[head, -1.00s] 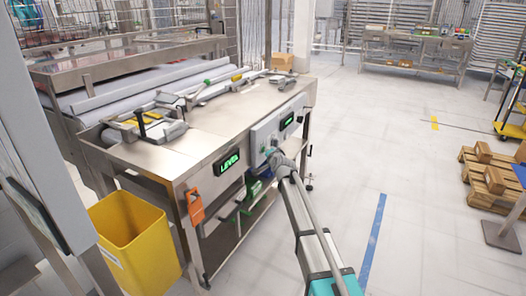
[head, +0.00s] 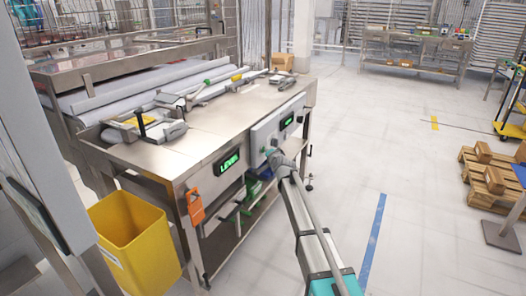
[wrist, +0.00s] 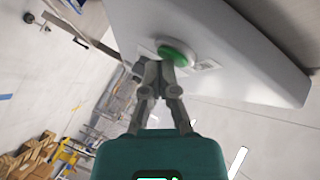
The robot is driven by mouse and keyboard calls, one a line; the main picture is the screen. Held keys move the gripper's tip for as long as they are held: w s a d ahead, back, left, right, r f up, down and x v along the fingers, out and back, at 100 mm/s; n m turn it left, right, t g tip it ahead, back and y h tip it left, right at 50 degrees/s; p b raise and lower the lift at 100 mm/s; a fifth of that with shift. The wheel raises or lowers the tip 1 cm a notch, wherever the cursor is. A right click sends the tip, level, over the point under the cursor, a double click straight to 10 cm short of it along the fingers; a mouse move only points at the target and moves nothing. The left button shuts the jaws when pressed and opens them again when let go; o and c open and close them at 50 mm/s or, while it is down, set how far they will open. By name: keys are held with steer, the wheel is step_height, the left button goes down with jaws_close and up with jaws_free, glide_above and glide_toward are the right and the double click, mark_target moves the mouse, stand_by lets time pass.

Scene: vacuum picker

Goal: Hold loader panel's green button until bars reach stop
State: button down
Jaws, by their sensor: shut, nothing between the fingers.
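The loader panel (head: 262,133) is a pale box on the front of the steel bench. In the wrist view the panel (wrist: 235,30) fills the upper right, with a round green button (wrist: 178,52) on its face. My gripper (wrist: 160,62) is shut and empty, its fingertips at the lower edge of the button. They overlap it in the picture; I cannot tell how far it is pressed. In the head view my gripper (head: 274,155) is at the panel and hides the button. Long pale bars (head: 150,88) lie across the loader behind the bench top; their stop is not clear.
A green-lit display reading LEVEL (head: 229,161) is on the bench front, with an orange device (head: 196,205) hanging near the corner. A yellow bin (head: 132,240) stands at the left. Pallets with boxes (head: 490,180) are at the right. The floor between is open.

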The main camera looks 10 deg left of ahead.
steer(key=shift+d, duration=0.1)
steer(key=shift+s+d, duration=0.25)
steer(key=shift+d, duration=0.35)
steer(key=shift+d, duration=0.1)
steer(key=shift+s+d, duration=0.3)
steer(key=shift+d, duration=0.45)
steer(key=shift+s+d, duration=0.3)
steer(key=shift+d, duration=0.45)
steer(key=shift+s+d, duration=0.3)
steer(key=shift+d, duration=0.45)
steer(key=s+d+f+n+g+h, duration=0.2)
steer(key=s+d+f+g, duration=0.45)
steer(key=s, duration=0.75)
steer(key=s+d+f+n+g+h, duration=0.2)
steer(key=s+d+f+g+h, duration=0.1)
steer(key=s+d, duration=0.85)
steer(key=s+d+f+n+g+h, duration=0.2)
steer(key=s+d+f+g, duration=0.4)
steer(key=s, duration=0.9)
step_height(320, 180, up, 33)
steer(key=d+t+p, duration=0.1)
steer(key=p, duration=3)
steer(key=shift+t+p, duration=0.35)
steer(key=shift+p, duration=0.05)
